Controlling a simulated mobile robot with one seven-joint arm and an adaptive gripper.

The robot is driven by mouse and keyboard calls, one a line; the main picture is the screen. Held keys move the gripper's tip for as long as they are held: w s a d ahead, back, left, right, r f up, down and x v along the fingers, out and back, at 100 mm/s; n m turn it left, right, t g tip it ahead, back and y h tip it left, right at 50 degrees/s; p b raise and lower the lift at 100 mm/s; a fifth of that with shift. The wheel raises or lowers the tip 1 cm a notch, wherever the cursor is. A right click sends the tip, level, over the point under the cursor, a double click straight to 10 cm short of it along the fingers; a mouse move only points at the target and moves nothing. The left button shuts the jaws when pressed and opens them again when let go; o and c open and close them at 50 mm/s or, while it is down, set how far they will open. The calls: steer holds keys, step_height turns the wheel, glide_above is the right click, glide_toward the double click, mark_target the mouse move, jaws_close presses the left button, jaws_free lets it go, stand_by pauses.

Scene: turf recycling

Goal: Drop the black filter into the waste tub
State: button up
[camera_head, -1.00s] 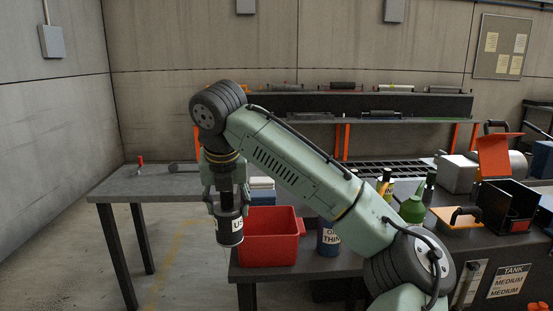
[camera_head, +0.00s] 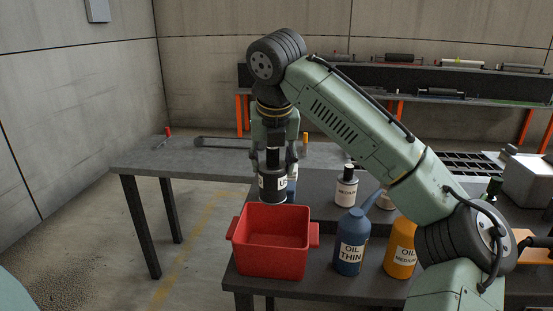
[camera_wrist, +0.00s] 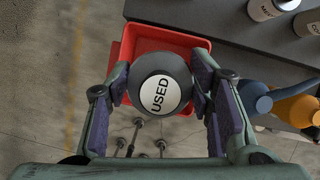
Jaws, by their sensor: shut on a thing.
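The black filter (camera_head: 272,190) has a white label and is held upright by my gripper (camera_head: 274,158). In the wrist view the filter (camera_wrist: 158,76) shows its round end with a white disc reading "USED", between the two purple-padded fingers of my gripper (camera_wrist: 160,92). A red tub (camera_head: 273,257) stands at the left end of the dark bench. In the head view the filter is above the tub's back rim. In the wrist view the red tub (camera_wrist: 185,40) shows behind the filter, which hides part of it.
A blue "OIL THIN" can (camera_head: 351,252) stands right of the tub, with an orange oil can (camera_head: 399,248) beyond it. A white-labelled bottle (camera_head: 346,190) stands behind them. A grey table (camera_head: 150,158) is at the left, with open floor before it.

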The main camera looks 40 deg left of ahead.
mark_target(274, 186)
step_height(274, 186, down, 12)
steer(key=b, duration=0.4)
stand_by(0.6)
stand_by(0.4)
steer(key=o, duration=1.4)
steer(key=shift+c, duration=0.2)
steer(key=v, duration=1.2)
steer(key=shift+w+r, duration=0.1)
